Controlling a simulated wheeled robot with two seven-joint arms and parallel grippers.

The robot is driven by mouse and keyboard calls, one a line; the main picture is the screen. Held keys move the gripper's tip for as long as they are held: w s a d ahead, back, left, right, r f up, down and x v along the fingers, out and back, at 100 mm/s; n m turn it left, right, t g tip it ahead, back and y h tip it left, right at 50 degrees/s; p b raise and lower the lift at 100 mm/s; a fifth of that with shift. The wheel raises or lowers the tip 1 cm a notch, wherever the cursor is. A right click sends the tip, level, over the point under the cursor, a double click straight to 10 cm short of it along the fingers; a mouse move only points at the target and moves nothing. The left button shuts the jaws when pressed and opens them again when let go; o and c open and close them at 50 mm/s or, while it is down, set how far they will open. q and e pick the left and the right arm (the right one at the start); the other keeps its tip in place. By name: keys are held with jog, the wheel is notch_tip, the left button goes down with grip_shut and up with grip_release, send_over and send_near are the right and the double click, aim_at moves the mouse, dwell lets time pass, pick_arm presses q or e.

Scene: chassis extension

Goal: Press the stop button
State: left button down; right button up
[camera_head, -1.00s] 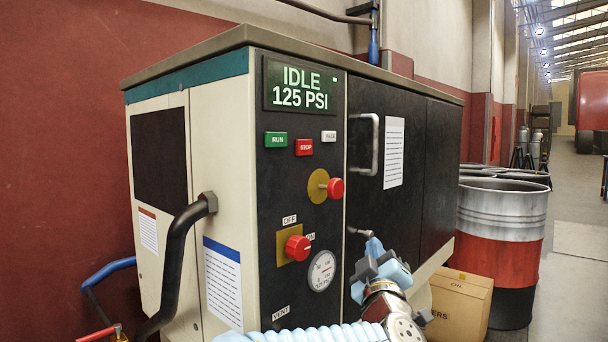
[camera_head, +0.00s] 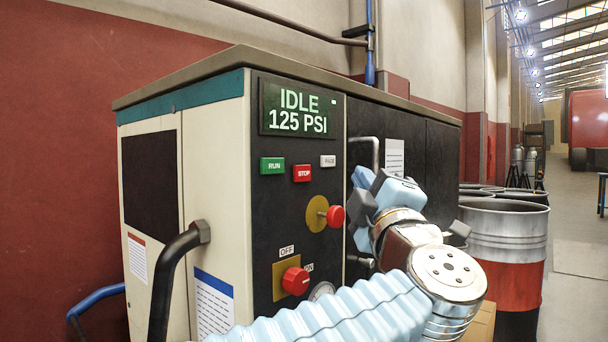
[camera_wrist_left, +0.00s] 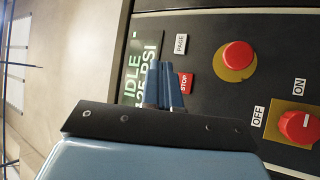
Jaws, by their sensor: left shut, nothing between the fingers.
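The red STOP button (camera_head: 302,173) is on the black control panel, below the display and between the green RUN button (camera_head: 273,166) and the pale PAGE button (camera_head: 328,160). In the left wrist view the STOP button (camera_wrist_left: 186,83) shows just beyond the fingertips and is partly covered by them. My left gripper (camera_head: 358,188) is shut and empty. In the head view it is raised in front of the cabinet, right of the STOP button. It also shows in the left wrist view (camera_wrist_left: 164,88). I cannot tell that it touches the panel. My right gripper is not in view.
The display (camera_head: 299,110) reads IDLE, 125 PSI. A red mushroom knob (camera_head: 335,216) on a yellow plate and a red OFF/ON knob (camera_head: 295,281) stick out of the panel below. A door handle (camera_head: 375,146) is behind my gripper. A red and silver drum (camera_head: 503,245) stands at right.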

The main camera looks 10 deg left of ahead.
aim_at(310, 167)
pick_arm(q)
jog(key=w+a, duration=0.4)
jog(key=a, duration=0.2)
jog(key=shift+w+a+b, duration=0.3)
jog(key=shift+w+b, duration=0.05)
jog(key=shift+w, duration=0.05)
jog(key=shift+a, duration=0.1)
dwell(1.7)
jog(key=shift+w+a, duration=0.25)
jog(key=shift+w+a, duration=0.25)
jog(key=shift+a, duration=0.1)
dwell(0.8)
jog(key=shift+s+d, duration=0.5)
jog(key=shift+d, duration=0.15)
dwell(0.3)
jog(key=s+d, duration=0.1)
jog(key=d, duration=0.1)
jog(key=s+d, duration=0.2)
dwell(0.4)
